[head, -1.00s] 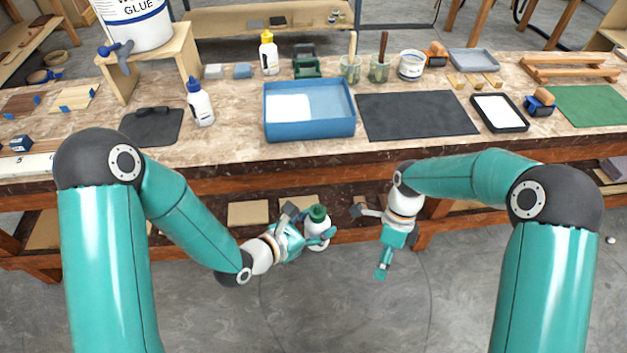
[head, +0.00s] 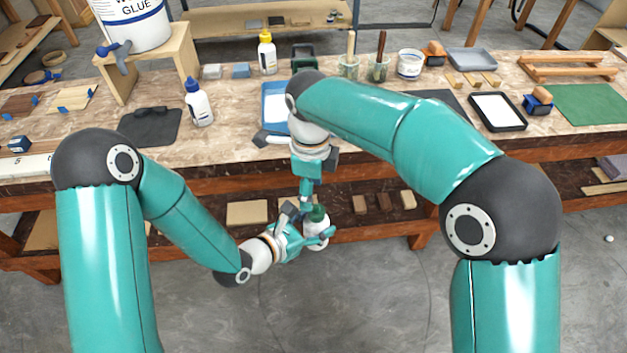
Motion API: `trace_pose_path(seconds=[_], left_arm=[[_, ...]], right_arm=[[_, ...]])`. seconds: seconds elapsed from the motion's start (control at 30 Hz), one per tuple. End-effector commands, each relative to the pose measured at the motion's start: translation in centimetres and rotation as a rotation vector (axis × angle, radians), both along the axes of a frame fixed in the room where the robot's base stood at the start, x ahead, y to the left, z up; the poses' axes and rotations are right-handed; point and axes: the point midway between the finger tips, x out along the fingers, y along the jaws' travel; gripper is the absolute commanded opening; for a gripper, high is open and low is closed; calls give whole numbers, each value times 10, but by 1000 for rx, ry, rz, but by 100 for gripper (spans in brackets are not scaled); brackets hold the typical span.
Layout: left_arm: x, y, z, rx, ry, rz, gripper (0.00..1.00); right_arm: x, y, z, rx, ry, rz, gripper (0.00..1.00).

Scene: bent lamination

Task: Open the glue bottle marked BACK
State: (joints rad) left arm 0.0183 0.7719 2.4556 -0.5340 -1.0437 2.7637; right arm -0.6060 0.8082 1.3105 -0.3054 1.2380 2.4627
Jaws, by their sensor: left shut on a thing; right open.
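My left gripper (head: 308,232) is shut on a white bottle (head: 317,228) with a dark green cap (head: 317,213). It holds the bottle in front of the bench, roughly upright with the cap on top. Any marking on the bottle is too small to read or turned away. My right gripper (head: 306,192) is open and points down just above the green cap. Whether its fingers touch the cap cannot be told. A white bottle with a blue cap (head: 199,104) and one with a yellow cap (head: 267,54) stand on the bench.
A white-filled black tray (head: 498,112) lies at the right. A large glue bucket (head: 135,22) stands on a wooden stand at the left. The bench's front edge lies behind the grippers.

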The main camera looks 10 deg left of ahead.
Motion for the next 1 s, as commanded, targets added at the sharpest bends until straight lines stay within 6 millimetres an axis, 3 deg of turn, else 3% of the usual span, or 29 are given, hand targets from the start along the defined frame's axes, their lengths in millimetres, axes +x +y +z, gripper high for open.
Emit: trace_pose_path(seconds=[0.2,0.4,0.77,1.0], left_arm=[[0,0,0,0,-1,0,0],[0,0,1,0,-1,0,0],[0,0,1,0,-1,0,0],[0,0,0,0,-1,-1,0]], right_arm=[[0,-1,-34,-2,4,-1,57],[0,-1,-55,-1,3,-2,57],[0,-1,-60,0,1,-2,57],[1,-1,-60,0,0,-2,19]])
